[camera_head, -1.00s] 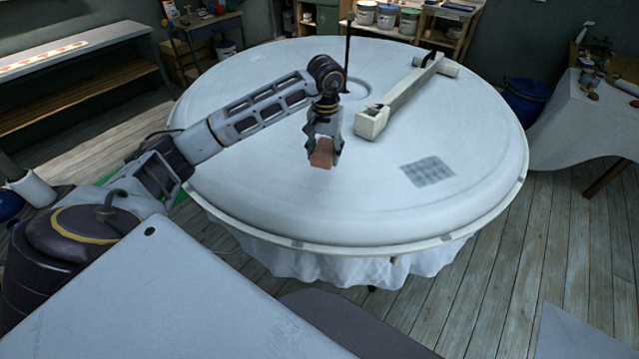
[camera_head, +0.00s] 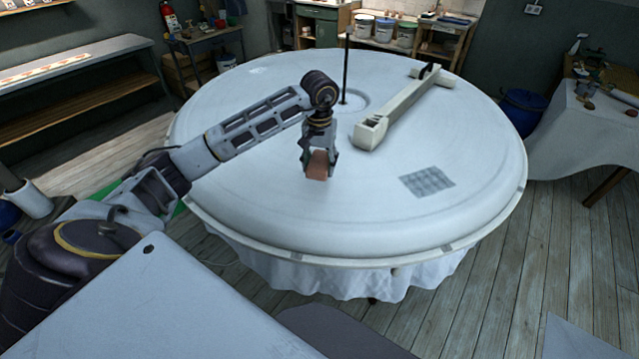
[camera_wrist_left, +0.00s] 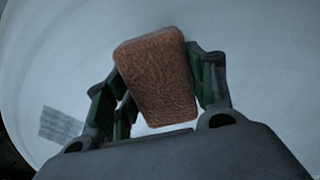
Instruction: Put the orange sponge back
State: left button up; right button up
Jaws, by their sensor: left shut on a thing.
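The orange sponge (camera_head: 318,166) is a brownish-orange block. My left gripper (camera_head: 319,160) is shut on it and holds it over the large round white plaster surface (camera_head: 290,215). In the left wrist view the sponge (camera_wrist_left: 157,78) sits between the gripper's fingers (camera_wrist_left: 155,95), one on each side, with its broad textured face showing. Whether the sponge touches the surface below is hard to tell. My right gripper is not in view.
A long pale beam tool (camera_head: 405,108) lies on the round surface, right of my gripper. A thin dark rod (camera_head: 346,70) stands near the centre. A grey mesh patch (camera_head: 427,180) lies to the right. The front of the surface is clear. A cloth-covered table (camera_head: 585,130) stands at right.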

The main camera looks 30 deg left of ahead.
aim_at(320, 190)
pick_arm(q)
notch_tip(320, 190, down, 4)
jog(key=shift+r+p, duration=0.15)
jog(key=shift+p, duration=0.15)
jog(key=shift+f, duration=0.25)
jog(key=shift+f, duration=0.1)
jog(key=shift+f+p, duration=0.35)
jog(key=shift+f, duration=1.4)
jog(key=shift+f, duration=0.15)
jog(key=o, duration=0.9)
